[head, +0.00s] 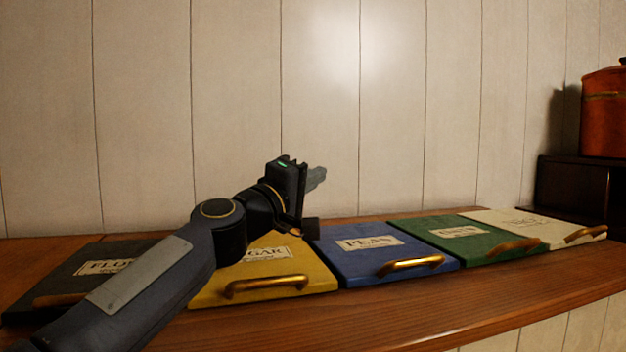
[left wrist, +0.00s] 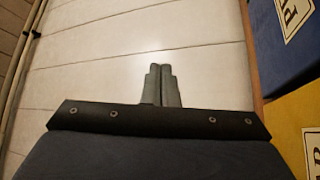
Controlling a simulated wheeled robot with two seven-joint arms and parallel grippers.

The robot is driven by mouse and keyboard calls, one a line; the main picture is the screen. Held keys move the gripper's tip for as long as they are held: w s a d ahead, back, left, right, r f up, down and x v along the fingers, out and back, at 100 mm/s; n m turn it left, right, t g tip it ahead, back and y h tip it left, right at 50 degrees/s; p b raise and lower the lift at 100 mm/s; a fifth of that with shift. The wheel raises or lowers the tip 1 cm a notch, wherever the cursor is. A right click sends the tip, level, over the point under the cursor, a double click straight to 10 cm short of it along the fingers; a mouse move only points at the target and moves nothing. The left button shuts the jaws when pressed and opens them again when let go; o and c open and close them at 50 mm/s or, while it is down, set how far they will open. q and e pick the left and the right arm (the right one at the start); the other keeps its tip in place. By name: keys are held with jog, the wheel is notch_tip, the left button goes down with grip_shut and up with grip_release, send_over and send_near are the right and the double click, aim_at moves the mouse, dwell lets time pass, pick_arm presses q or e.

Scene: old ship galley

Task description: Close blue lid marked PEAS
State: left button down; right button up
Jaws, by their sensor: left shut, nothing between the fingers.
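The blue lid marked PEAS (head: 345,262) lies flat in its place on the wooden counter, between a yellow lid and a green lid. Its brass handle (head: 410,265) is at the front edge. Part of the blue lid also shows at the upper right of the left wrist view (left wrist: 272,50). My left gripper (head: 317,178) is above and behind the yellow and blue lids, near the wall. Its fingers (left wrist: 161,85) are shut together with nothing between them, and it touches no handle. My right gripper is not in view.
The yellow lid (head: 310,268), the dark flour lid (head: 65,290), the green lid (head: 440,232) and a cream lid (head: 515,222) also lie flat. An orange-red pot (head: 603,115) stands on a dark box (head: 570,190) at right. The panelled wall (head: 420,110) rises close behind.

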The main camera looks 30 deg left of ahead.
pick_arm(q)
jog(key=shift+s+d+f, duration=0.1)
jog(key=shift+f, duration=0.1)
dwell(0.4)
jog(key=s+d+r+p, duration=0.7)
jog(key=s+r+p, duration=0.4)
jog(key=r+p, duration=0.2)
jog(key=shift+s+d+p, duration=0.3)
jog(key=shift+s+d, duration=0.05)
